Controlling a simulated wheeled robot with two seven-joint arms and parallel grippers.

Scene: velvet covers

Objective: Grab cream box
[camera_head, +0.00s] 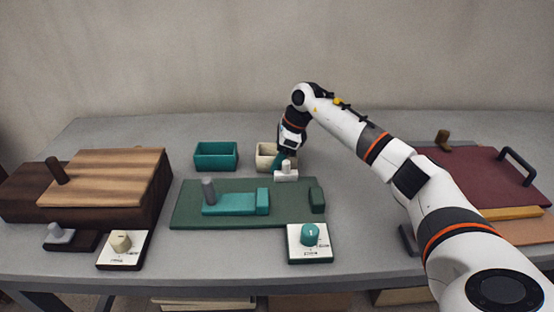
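The cream box (262,157) is a small open-topped box towards the back middle of the table. The hand of my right arm covers its right part. My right gripper (283,160) points down at the box's right side. Its fingers are small and dark here, so I cannot tell whether they are open or shut, or whether they touch the box. My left gripper is not in view.
A teal box (216,155) stands left of the cream box. A small white block with a grey knob (286,171) is just in front. A green board (248,211) lies nearer, with a wooden case (104,177) left and a maroon panel (470,176) right.

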